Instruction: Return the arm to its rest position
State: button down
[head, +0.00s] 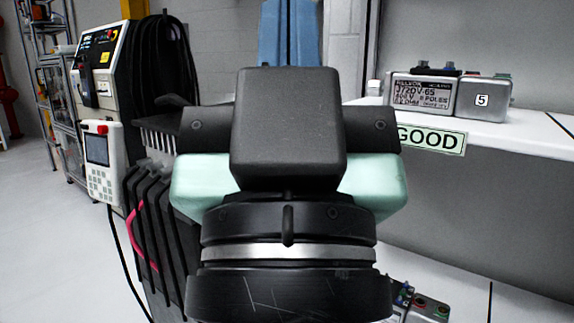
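My gripper (288,135) fills the middle of the head view, seen from behind. A black box-shaped housing, dark side parts, mint-green parts and a black wrist with a silver ring show. Its fingertips are hidden behind the housing, so I cannot tell whether it is open or shut, or whether it holds anything.
At right, a servo unit (423,93) with a label plate and a tag "5" sits on a white shelf (520,134) marked "GOOD" (431,138). Another unit (426,307) is partly hidden below. At left stand a cabinet (100,70) and a hanging teach pendant (102,158). Floor at far left is clear.

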notch_tip(320, 180, up, 34)
jog(key=p, duration=3.2)
jog(key=shift+r, duration=0.25)
jog(key=c, duration=1.6)
grip_release()
jog(key=shift+a+r+p, duration=0.1)
jog(key=shift+r+p, duration=0.2)
jog(key=shift+p, duration=0.25)
jog(key=c, duration=0.8)
grip_release()
jog(key=shift+c, duration=0.2)
jog(key=shift+o, duration=0.2)
